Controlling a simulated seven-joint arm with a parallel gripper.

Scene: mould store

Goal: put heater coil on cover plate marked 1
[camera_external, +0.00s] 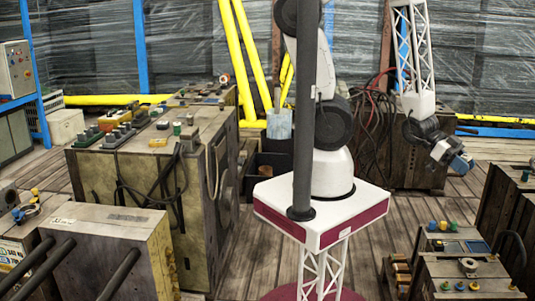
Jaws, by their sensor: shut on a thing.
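My gripper (462,164) is at the right end of my arm, in the air above the floor, tilted down to the right. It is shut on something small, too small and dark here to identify. I cannot pick out the heater coil for certain. I cannot read a mark 1 anywhere, so I cannot tell which piece is the cover plate. Small green, orange and grey pieces lie on the large mould block (118,172) at left, far from my gripper. A blue plate-like piece (478,247) lies on the low block at lower right, below my gripper.
The low block (450,272) at lower right carries several coloured knobs. Another block (511,205) stands at the right edge. Dark rods (118,275) stick out of the lower-left block. Cables (370,140) hang behind my arm. Open wooden floor (378,245) lies between the blocks.

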